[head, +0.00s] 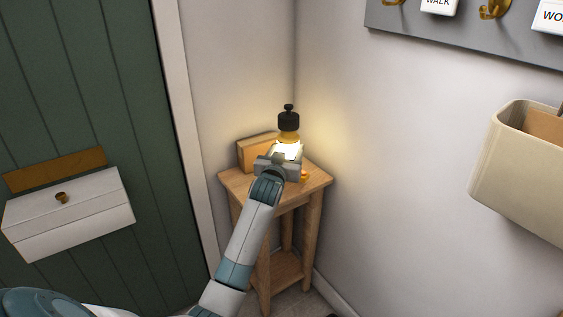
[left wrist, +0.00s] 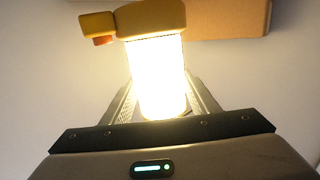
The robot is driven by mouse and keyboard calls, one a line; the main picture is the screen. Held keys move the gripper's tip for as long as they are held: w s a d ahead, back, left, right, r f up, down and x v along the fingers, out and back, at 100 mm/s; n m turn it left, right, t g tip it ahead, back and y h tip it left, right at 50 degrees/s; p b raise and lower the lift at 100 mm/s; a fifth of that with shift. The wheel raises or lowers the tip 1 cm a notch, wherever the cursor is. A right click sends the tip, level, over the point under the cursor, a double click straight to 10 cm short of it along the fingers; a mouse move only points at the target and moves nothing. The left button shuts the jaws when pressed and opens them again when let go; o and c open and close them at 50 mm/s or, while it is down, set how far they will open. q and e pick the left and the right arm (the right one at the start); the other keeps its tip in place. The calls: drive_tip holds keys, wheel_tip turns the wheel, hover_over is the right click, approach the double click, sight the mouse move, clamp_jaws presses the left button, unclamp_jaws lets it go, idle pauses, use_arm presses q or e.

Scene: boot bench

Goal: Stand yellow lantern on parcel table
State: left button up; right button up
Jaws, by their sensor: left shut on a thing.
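The lantern (head: 288,122) is lit, with a black cap and knob on top and a yellow band, and it stands upright over the parcel table. In the left wrist view its glowing body (left wrist: 157,78) is between the fingers, under a yellow collar. My left gripper (head: 278,163) is shut on the lantern. The parcel table (head: 317,182) is a small wooden table in the corner. My gripper hides the lantern's base, so I cannot tell whether it touches the tabletop. My right gripper is not in view.
A brown parcel (head: 252,152) is on the table behind and left of the lantern; it also shows in the left wrist view (left wrist: 230,18). A white box (head: 70,215) is on the green door at left. A beige wall bin (head: 520,180) and a hook rail (head: 460,32) are at right.

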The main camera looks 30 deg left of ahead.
use_arm(q)
drive_tip(key=shift+w+a+f, duration=0.1)
drive_tip(key=shift+a+f, duration=0.15)
drive_tip(key=shift+a, duration=0.3)
drive_tip(key=shift+w+a+f, duration=0.1)
drive_tip(key=shift+a+f, duration=0.15)
drive_tip(key=shift+a, duration=0.3)
drive_tip(key=shift+a+f, duration=0.1)
drive_tip(key=shift+a, duration=0.15)
drive_tip(key=shift+f, duration=0.1)
drive_tip(key=shift+f, duration=1.95)
drive_tip(key=o, duration=1.5)
drive_tip(key=shift+f, duration=0.15)
drive_tip(key=shift+d, duration=0.1)
